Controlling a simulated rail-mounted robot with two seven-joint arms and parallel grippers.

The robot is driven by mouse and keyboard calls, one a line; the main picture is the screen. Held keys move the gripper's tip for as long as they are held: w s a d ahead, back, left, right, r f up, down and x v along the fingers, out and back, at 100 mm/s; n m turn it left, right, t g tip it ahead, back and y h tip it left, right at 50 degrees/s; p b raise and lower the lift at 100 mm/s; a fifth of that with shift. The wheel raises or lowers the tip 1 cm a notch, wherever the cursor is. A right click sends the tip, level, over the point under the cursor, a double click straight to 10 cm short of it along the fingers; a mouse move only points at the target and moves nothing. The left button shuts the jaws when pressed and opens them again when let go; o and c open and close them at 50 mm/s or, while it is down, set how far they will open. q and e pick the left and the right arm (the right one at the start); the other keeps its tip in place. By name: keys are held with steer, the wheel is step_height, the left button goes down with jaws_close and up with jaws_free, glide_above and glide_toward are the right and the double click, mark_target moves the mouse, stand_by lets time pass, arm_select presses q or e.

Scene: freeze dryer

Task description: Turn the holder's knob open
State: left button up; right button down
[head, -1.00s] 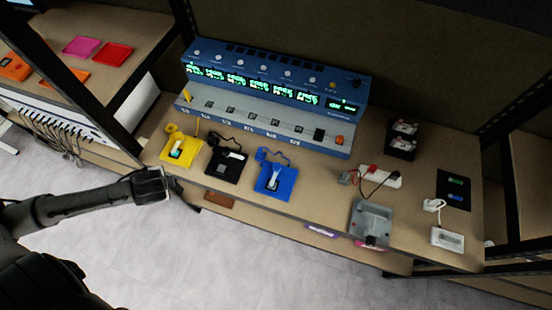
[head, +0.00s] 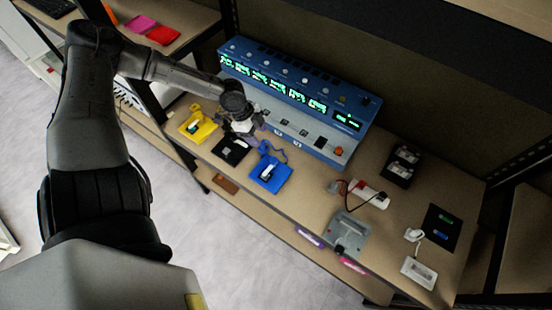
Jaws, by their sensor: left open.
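My left gripper (head: 246,127) is open and hangs over the bench, in front of the blue console (head: 292,92) and above the black holder (head: 231,150). It hides part of the console's lower front. A yellow holder (head: 199,126) lies to the left and a blue holder (head: 271,174) to the right. A grey metal holder (head: 348,233) stands near the front edge of the bench. I cannot tell which part is the holder's knob. My right gripper is out of view.
The bench top (head: 307,204) is clear between the blue and grey holders. A white power strip (head: 369,194), a black box (head: 403,163), a black mat (head: 441,228) and a white device (head: 419,272) are on its right side. A dark shelf post stands at left.

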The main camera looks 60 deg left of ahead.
arm_select(q)
steer(key=b, duration=0.7)
glide_toward(274, 160)
steer(key=f, duration=0.1)
steer(key=b+x, duration=0.2)
steer(key=x, duration=0.5)
steer(key=shift+w+d+r, duration=0.1)
steer(key=shift+w+d+f+b, duration=0.2)
steer(key=shift+f+b, duration=0.2)
steer(key=shift+f, duration=0.25)
